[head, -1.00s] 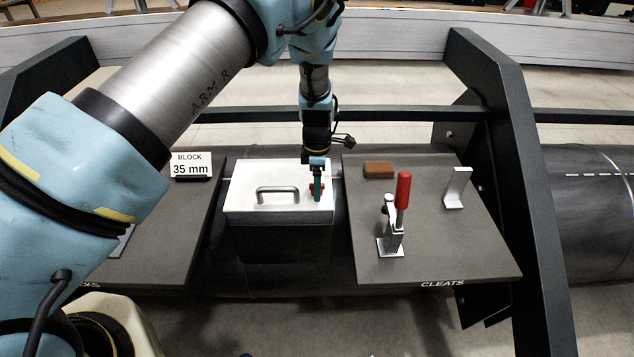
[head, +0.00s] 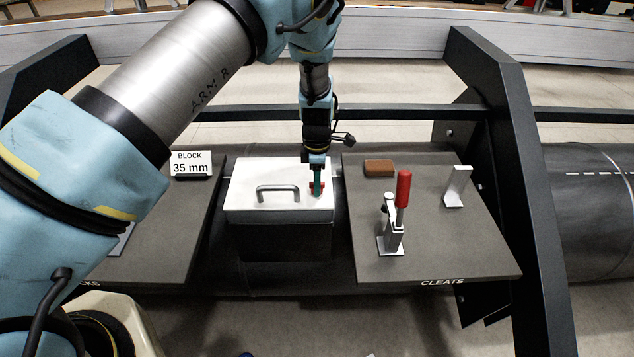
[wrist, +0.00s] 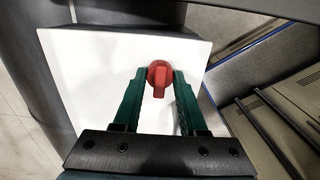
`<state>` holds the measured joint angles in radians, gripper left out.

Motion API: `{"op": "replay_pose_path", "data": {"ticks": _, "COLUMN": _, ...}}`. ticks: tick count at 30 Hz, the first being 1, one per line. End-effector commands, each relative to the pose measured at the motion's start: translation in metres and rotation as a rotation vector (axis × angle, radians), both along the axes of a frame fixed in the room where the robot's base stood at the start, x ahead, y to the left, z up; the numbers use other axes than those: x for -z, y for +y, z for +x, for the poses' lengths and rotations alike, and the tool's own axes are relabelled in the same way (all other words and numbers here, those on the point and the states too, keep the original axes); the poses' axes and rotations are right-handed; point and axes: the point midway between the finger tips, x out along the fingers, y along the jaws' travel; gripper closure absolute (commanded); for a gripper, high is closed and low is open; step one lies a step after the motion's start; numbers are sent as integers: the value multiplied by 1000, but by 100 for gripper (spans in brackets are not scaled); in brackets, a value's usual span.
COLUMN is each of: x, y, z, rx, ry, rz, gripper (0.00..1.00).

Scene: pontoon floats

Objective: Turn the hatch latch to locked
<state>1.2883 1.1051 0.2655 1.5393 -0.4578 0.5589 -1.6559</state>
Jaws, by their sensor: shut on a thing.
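The hatch is a white box lid (head: 245,203) with a grey bar handle (head: 278,190) on its top. The red latch knob (wrist: 159,76) sits on the lid near one edge, with its raised grip bar between my fingers. In the head view the latch (head: 311,188) is a small red patch at the lid's right side, mostly hidden by my gripper. My gripper (head: 317,190) points down over it, its green fingers (wrist: 157,95) shut on the latch in the wrist view. I cannot read any lock marks.
A panel on the right (head: 440,250) carries a red-handled clamp (head: 402,190), a brown block (head: 379,168) and a grey metal bracket (head: 457,186). A panel on the left (head: 170,235) bears a "BLOCK 35 mm" sign (head: 191,164). A dark frame post (head: 500,130) stands at the right.

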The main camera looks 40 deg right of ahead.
Motion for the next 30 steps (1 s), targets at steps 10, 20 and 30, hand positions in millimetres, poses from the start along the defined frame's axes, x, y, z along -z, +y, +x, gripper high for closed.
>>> {"op": "replay_pose_path", "data": {"ticks": 10, "x": 1, "y": 0, "z": 0, "rx": 82, "ry": 1, "rz": -1, "gripper": 100}}
{"op": "replay_pose_path", "data": {"ticks": 20, "x": 2, "y": 0, "z": 1, "rx": 345, "ry": -1, "rz": -1, "gripper": 100}}
{"op": "replay_pose_path", "data": {"ticks": 30, "x": 2, "y": 0, "z": 0, "rx": 669, "ry": 0, "rz": -1, "gripper": 100}}
